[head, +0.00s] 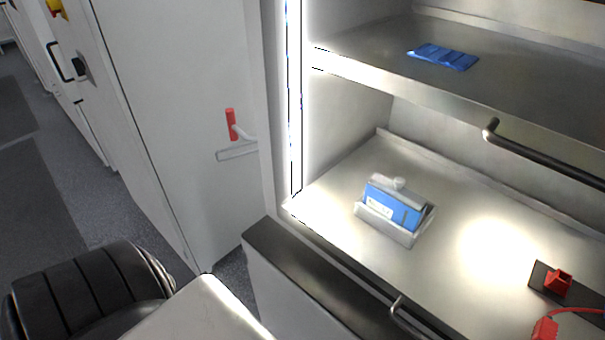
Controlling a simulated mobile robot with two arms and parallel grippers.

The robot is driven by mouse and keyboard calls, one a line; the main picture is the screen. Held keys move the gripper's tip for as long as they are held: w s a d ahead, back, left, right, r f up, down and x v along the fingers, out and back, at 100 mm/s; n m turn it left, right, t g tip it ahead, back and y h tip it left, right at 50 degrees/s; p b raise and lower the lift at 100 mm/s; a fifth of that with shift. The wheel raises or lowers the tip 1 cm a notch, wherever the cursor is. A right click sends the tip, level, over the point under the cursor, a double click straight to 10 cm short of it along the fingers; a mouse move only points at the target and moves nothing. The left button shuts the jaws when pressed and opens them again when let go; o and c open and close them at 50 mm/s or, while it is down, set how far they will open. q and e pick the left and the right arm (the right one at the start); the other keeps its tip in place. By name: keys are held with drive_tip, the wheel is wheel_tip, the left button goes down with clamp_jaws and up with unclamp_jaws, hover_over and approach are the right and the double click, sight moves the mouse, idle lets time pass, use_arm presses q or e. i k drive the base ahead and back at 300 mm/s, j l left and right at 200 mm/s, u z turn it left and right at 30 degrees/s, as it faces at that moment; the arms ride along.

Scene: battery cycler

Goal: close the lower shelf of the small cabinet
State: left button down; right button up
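The small cabinet has a metal lower shelf (330,195), which fills the lower right of the head view. A blue battery (392,205) stands in a light-coloured holder (400,234) on it. A dark handle (402,316) at the lower shelf's front edge is partly cut off by the bottom of the picture. The upper shelf (390,40) lies above, with its own dark bar handle (545,153) at the front. How far the lower shelf is pulled out I cannot tell exactly. Neither of my grippers is in view.
A flat blue piece (443,57) lies on the upper shelf. Red connectors (557,283) with a red cable are at the lower right. A pale cabinet with a red-handled lever (231,124) stands left. Dark floor (35,200) is open at far left.

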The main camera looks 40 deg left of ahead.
sight(468, 275)
drive_tip(key=k+l, duration=0.75)
